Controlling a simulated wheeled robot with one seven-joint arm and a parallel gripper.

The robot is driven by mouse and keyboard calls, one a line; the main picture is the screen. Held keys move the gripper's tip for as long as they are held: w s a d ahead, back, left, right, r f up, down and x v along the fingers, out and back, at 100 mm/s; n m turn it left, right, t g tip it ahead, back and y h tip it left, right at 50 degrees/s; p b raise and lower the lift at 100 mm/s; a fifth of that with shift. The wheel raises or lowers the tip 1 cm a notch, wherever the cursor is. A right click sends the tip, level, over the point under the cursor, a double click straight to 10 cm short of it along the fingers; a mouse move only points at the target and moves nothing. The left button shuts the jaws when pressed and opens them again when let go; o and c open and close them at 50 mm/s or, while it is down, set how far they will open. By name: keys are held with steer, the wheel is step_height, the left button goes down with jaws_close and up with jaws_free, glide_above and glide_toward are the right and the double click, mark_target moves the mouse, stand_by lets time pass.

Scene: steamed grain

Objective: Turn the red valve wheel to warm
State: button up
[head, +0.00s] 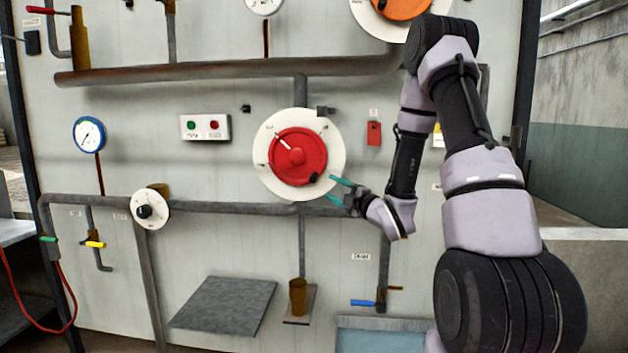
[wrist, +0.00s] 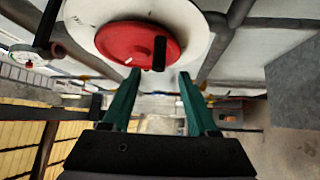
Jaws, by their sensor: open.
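The red valve wheel (head: 293,167) sits on a round white dial plate (head: 263,178) on the grey panel. Its white pointer (head: 283,143) points to the upper left; the dial's lettering is too small to read. A black handle knob (head: 313,178) sticks out at the wheel's lower right. My gripper (head: 334,188) is open, with teal fingers at the lower right of the wheel, close to the knob. In the wrist view, the knob (wrist: 160,52) lines up with the gap between the fingertips (wrist: 158,74), and the wheel (wrist: 120,42) is just beyond. I see no contact.
A horizontal pipe (head: 230,207) runs below the wheel and another (head: 220,71) above it. An orange wheel (head: 402,6) is at the upper right. A button box (head: 205,127) is left of the wheel, and a red tag (head: 374,134) is right. A grey shelf (head: 225,303) juts out below.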

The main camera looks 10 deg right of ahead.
mark_target(314, 178)
steer(key=x, duration=1)
steer(key=shift+w+a, duration=0.1)
jaws_close()
stand_by(1.1)
